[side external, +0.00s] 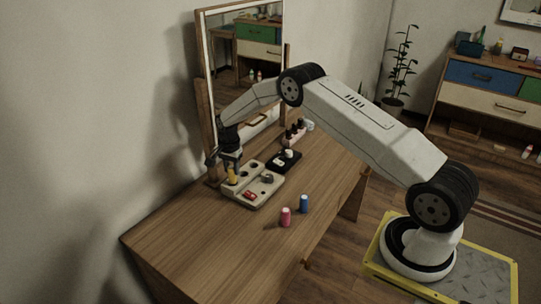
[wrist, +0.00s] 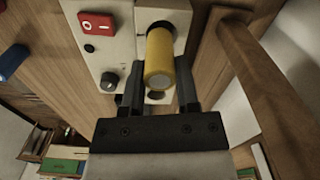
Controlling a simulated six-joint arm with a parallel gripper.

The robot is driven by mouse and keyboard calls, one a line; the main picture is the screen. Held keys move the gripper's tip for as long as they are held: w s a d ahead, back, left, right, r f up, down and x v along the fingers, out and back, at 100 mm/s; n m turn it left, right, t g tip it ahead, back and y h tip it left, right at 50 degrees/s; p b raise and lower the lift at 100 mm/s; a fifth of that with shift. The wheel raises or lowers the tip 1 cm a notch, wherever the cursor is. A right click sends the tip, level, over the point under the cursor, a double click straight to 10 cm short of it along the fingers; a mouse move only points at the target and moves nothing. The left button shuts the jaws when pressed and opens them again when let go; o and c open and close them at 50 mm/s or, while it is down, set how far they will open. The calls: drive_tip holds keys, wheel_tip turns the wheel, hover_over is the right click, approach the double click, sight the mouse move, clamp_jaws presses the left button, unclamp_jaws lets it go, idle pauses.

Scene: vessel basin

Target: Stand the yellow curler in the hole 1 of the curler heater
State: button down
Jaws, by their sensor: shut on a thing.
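My gripper (side external: 231,167) is shut on the yellow curler (side external: 233,176), over the far-left end of the pale curler heater (side external: 240,196). In the wrist view the yellow curler (wrist: 168,52) lies between the two fingers of my gripper (wrist: 160,95), with its pale round end facing the camera. The heater (wrist: 122,45) is behind it, with a red switch (wrist: 97,23) and a dark knob (wrist: 110,81). The curler looks close to upright in the side view. Its lower end is hidden or too small to tell whether it is inside a hole.
A pink curler (side external: 286,217) and a blue curler (side external: 304,204) stand on the table (side external: 210,240) to the right of the heater. A framed mirror (side external: 240,60) rises close by.

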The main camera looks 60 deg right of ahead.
sight(232, 175)
drive_tip(key=shift+w+f, duration=0.1)
drive_tip(key=shift+f, duration=1.55)
drive_tip(key=shift+f, duration=0.15)
drive_tip(key=shift+c, duration=1.7)
unclamp_jaws()
wheel_tip(232, 175, up, 12)
drive_tip(key=shift+r, duration=0.15)
